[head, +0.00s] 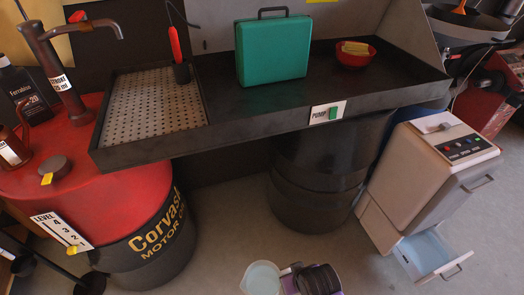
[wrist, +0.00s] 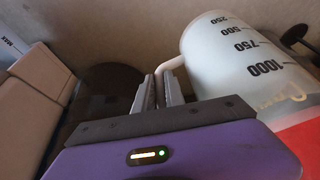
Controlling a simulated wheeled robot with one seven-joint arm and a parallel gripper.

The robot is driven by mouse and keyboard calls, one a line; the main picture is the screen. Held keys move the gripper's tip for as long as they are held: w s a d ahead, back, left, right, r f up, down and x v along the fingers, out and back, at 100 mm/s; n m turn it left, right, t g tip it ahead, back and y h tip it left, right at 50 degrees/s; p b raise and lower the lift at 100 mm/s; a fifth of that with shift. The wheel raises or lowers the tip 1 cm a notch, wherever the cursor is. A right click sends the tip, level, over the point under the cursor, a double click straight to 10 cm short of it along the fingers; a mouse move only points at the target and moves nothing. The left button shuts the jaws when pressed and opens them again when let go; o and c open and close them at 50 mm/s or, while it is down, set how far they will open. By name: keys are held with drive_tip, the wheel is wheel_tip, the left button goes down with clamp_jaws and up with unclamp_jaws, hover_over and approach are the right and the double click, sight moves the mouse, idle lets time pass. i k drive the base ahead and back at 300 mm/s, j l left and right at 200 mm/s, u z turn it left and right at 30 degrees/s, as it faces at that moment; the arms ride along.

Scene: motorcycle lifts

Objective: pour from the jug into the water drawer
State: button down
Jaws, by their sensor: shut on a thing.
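The jug (head: 262,279) is pale and translucent, seen from above at the bottom of the head view. In the wrist view the jug (wrist: 235,60) shows printed marks from 250 to 1000. My gripper (head: 289,272) is beside it; in the wrist view my gripper's fingers (wrist: 160,90) are closed on the jug's handle (wrist: 170,68). The water drawer (head: 433,256) is pale blue and pulled out low on the beige machine, to the right of the jug and apart from it. I cannot tell how full the jug is.
The beige machine (head: 425,170) stands right of a black drum (head: 312,190). A black bench (head: 270,120) carries a green case (head: 272,50) and a red bowl (head: 356,55). A red-topped drum (head: 110,195) stands left.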

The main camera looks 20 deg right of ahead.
sight(421, 254)
drive_tip(key=l, duration=0.45)
drive_tip(key=k+l+u, duration=0.1)
drive_tip(key=l, duration=0.3)
drive_tip(key=k+l, duration=0.1)
drive_tip(key=l, duration=0.35)
drive_tip(key=k+l+u, duration=0.15)
drive_tip(key=l, duration=0.7)
drive_tip(key=k+l+u, duration=0.1)
drive_tip(key=l, duration=0.35)
drive_tip(key=k+l, duration=0.1)
drive_tip(key=l, duration=0.7)
drive_tip(key=k+l+u, duration=0.1)
drive_tip(key=l, duration=0.3)
drive_tip(key=k+l, duration=0.1)
drive_tip(key=l, duration=0.3)
drive_tip(key=k+l, duration=0.1)
drive_tip(key=l, duration=0.3)
